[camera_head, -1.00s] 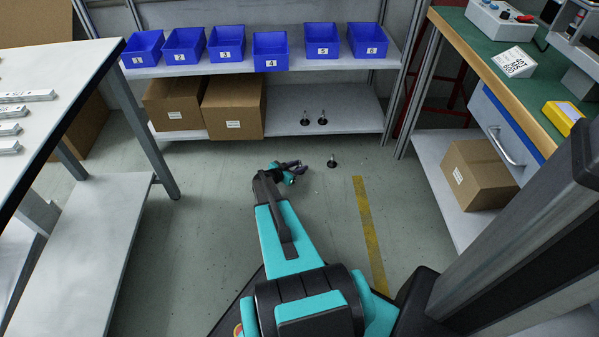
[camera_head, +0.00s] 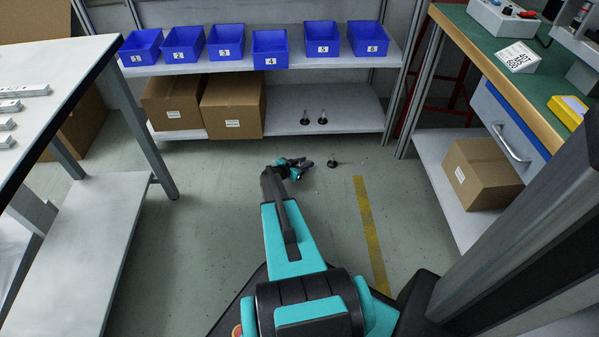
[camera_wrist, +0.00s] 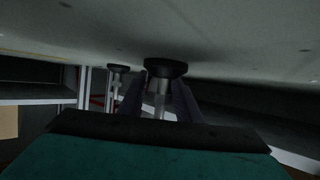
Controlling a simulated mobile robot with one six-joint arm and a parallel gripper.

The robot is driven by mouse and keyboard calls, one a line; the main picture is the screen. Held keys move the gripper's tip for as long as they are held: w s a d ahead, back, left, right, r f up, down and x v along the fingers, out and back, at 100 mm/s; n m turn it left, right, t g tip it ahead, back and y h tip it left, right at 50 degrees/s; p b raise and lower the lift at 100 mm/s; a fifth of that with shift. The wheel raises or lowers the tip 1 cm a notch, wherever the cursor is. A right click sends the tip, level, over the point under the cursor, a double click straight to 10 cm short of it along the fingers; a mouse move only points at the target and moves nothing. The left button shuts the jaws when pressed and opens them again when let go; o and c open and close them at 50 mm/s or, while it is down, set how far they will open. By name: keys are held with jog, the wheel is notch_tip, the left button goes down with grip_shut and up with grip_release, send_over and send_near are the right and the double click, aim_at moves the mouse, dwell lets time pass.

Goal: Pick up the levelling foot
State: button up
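A levelling foot (camera_head: 331,163) with a round black base and a thin stem stands on the floor in front of the shelf. My gripper (camera_head: 309,163) is low, just left of this foot, with a small gap showing in the head view. In the wrist view, which looks upside down, a foot's black base (camera_wrist: 165,67) and pale stem show between my two dark fingers (camera_wrist: 160,100). The fingers are apart, and I see no contact with the stem. Another foot (camera_wrist: 118,69) shows further left. The lower part of the stem is hidden by my gripper body.
Two more feet stand on the lower shelf (camera_head: 360,112), beside cardboard boxes (camera_head: 232,107). Numbered blue bins (camera_head: 270,50) line the upper shelf. A white table (camera_head: 60,75) stands left and a green workbench (camera_head: 500,60) right. Floor around the yellow stripe (camera_head: 368,220) is clear.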

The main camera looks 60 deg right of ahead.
jog(key=shift+c, duration=0.3)
grip_shut()
jog(key=shift+r, duration=0.1)
jog(key=shift+r+p, duration=0.3)
jog(key=shift+r, duration=0.2)
jog(key=r, duration=0.1)
jog(key=r+p, duration=0.1)
jog(key=shift+s+a+r, duration=0.2)
jog(key=shift+a+r, duration=0.15)
jog(key=shift+r, duration=0.05)
jog(key=s+a+p, duration=0.1)
jog(key=s+a, duration=0.1)
jog(key=a, duration=0.2)
jog(key=s+a+p, duration=0.1)
jog(key=s+a, duration=0.1)
jog(key=a, duration=0.2)
jog(key=s+a+r+p, duration=0.1)
jog(key=a, duration=0.3)
jog(key=shift+s+a, duration=0.35)
jog(key=shift+s, duration=0.05)
jog(key=shift+s+a, duration=0.25)
jog(key=shift+a, duration=0.35)
